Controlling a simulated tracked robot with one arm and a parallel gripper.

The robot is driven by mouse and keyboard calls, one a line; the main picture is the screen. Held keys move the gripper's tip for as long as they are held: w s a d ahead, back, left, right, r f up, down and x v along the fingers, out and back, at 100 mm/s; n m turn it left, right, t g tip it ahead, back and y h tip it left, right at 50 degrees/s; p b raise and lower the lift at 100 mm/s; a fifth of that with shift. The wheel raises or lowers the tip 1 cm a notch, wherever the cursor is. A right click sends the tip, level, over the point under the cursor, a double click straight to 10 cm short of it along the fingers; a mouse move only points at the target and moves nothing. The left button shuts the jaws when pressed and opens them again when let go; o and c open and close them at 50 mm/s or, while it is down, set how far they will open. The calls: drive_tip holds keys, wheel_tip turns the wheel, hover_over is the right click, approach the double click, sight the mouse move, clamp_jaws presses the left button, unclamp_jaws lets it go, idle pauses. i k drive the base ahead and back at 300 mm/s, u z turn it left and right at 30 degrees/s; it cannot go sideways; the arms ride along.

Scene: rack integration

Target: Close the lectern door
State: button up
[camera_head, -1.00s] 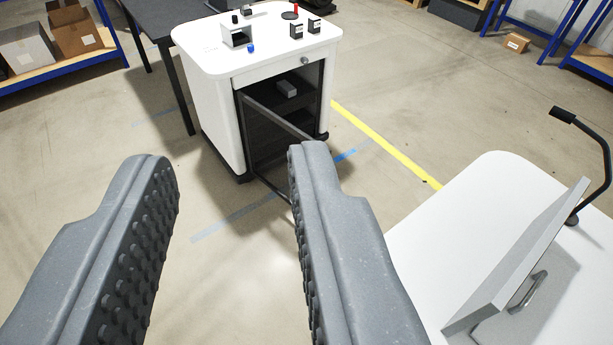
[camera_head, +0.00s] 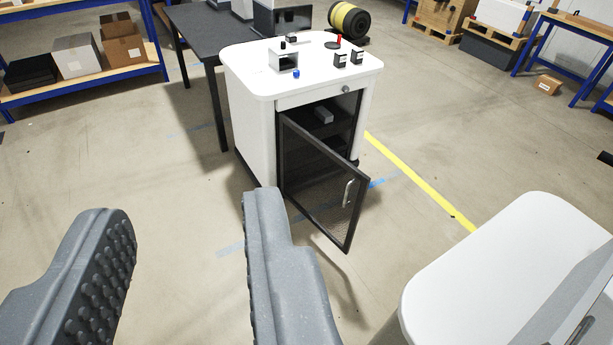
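The lectern (camera_head: 250,125) is a white cabinet with a rounded white top, standing in the upper middle of the view. Its door (camera_head: 315,180) has a dark frame, a dark see-through panel and a silver handle (camera_head: 348,193). The door stands open, hinged at the left side of the opening and swung out toward me. Dark shelves with a small grey box (camera_head: 324,115) show inside. My gripper (camera_head: 180,212) is open and empty, nearer to me and to the lower left of the door. Its right finger appears just left of the door's lower part, apparently not touching it.
Small items stand on the lectern top, including a blue cap (camera_head: 296,73) and black boxes (camera_head: 341,60). A dark table (camera_head: 205,40) adjoins at the left. A white surface (camera_head: 510,260) is at the lower right. Floor in front of the door is clear.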

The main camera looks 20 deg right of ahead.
sight(285, 121)
drive_tip(key=u, duration=0.05)
drive_tip(key=i, duration=1.2)
drive_tip(key=z, duration=0.55)
